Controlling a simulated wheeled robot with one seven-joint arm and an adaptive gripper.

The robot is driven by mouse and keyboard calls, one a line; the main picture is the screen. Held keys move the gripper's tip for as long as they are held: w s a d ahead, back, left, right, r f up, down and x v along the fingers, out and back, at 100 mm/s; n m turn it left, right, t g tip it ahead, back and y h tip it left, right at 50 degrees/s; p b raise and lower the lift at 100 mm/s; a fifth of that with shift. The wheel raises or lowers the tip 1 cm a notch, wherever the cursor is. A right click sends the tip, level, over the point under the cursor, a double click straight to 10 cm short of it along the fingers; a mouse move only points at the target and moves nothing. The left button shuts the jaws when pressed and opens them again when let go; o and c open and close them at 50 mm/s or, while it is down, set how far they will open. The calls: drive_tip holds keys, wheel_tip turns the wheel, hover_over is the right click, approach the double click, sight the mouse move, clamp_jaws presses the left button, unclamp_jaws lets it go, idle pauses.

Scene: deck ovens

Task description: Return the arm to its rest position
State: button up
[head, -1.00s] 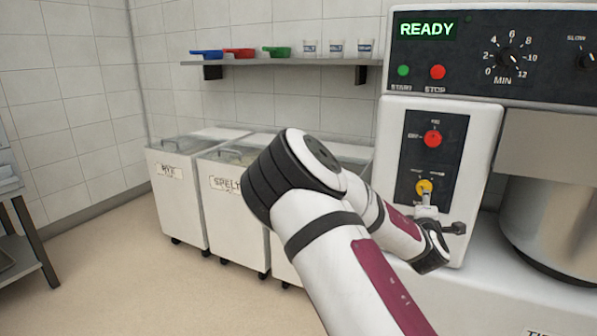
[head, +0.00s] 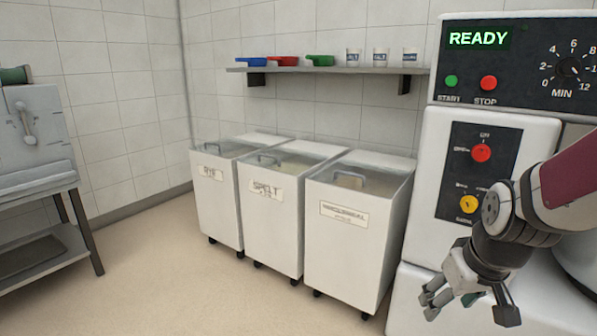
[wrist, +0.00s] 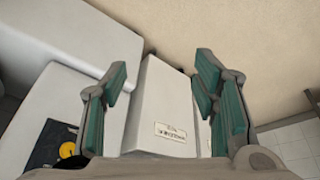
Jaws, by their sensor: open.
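My arm comes in from the right in the head view, in front of the white mixer. My gripper (head: 468,305) hangs at its end, at the lower right, with its fingers apart and nothing between them. In the wrist view my gripper (wrist: 164,100) shows its two green-padded fingers spread wide and empty. Beyond them is a white labelled bin (wrist: 165,115), some way off and not touched. The mixer's lower panel (head: 472,150), with a red knob (head: 481,153) and a yellow knob (head: 469,204), is just above and left of my wrist.
Three white flour bins (head: 350,245) stand left of the mixer. A wall shelf (head: 330,71) holds coloured scoops and small cups. The mixer's upper panel reads READY (head: 478,38). A grey machine on a stand (head: 35,135) is at far left. The floor (head: 180,275) between is clear.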

drive_tip(key=s+a+r+m+g, duration=0.15)
drive_tip(key=s+a+r, duration=0.25)
drive_tip(key=s, duration=0.9)
drive_tip(key=s+a+r+g, duration=0.3)
drive_tip(key=s, duration=1)
wheel_tip(320, 180, up, 36)
drive_tip(key=t+p, duration=0.4)
drive_tip(key=p, duration=3)
drive_tip(key=shift+s+r+n, duration=0.15)
drive_tip(key=shift+s+n, duration=0.05)
drive_tip(key=shift+n, duration=0.15)
drive_tip(key=shift+t, duration=0.25)
